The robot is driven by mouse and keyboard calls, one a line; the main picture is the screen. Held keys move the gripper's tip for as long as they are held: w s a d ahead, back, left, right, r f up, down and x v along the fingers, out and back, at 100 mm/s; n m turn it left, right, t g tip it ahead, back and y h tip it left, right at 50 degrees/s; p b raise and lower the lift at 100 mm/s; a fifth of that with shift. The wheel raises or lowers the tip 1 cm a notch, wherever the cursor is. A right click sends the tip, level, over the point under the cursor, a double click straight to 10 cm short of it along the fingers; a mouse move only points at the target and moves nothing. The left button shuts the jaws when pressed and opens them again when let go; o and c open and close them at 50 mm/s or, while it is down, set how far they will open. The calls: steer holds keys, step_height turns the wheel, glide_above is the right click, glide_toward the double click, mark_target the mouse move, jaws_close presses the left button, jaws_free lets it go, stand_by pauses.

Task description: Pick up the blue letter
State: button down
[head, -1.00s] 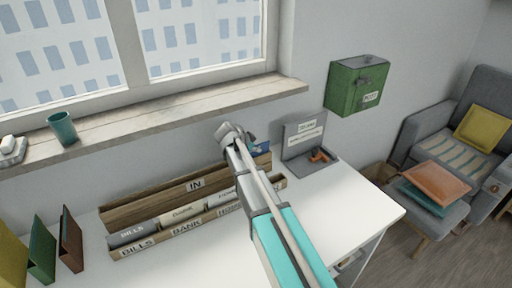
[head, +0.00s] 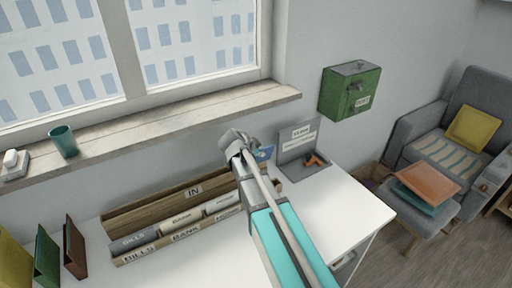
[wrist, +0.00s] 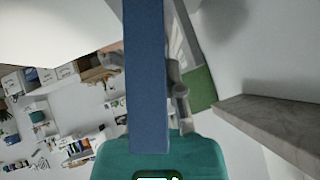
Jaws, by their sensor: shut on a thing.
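The blue letter (head: 265,152) shows as a small blue patch just right of my gripper (head: 243,143) in the head view, above the right end of the wooden organizer. In the wrist view the blue letter (wrist: 147,80) is a tall blue strip seen nearly edge-on, running down the middle. My gripper is shut on it. My gripper and arm hide most of the letter in the head view. The wooden organizer (head: 193,190) has a back slot marked IN and front slots with labelled grey, cream and white folders.
A grey stand (head: 298,138) with an orange-red item (head: 315,159) is right of the organizer. A green mailbox (head: 349,92) hangs on the wall. A teal cup (head: 63,142) is on the window sill (head: 180,115). The desk's front right (head: 345,205) is clear.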

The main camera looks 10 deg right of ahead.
steer(key=s+d+r+g+p, duration=0.1)
steer(key=s+d, duration=0.1)
steer(key=s, duration=0.6)
steer(key=s+d+r+n+g+p, duration=0.1)
steer(key=s+d, duration=0.2)
steer(key=s, duration=0.5)
steer(key=shift+s+d+h+p, duration=0.2)
steer(key=shift+h+p, duration=0.1)
steer(key=shift+h, duration=0.1)
steer(key=shift+a, duration=0.15)
steer(key=w+a+n+t+y, duration=0.1)
steer(key=a+n, duration=0.3)
steer(key=a, duration=0.4)
steer(key=shift+w+a+n+t+y, duration=0.3)
steer(key=shift+w+t, duration=0.4)
steer(key=shift+w, duration=0.1)
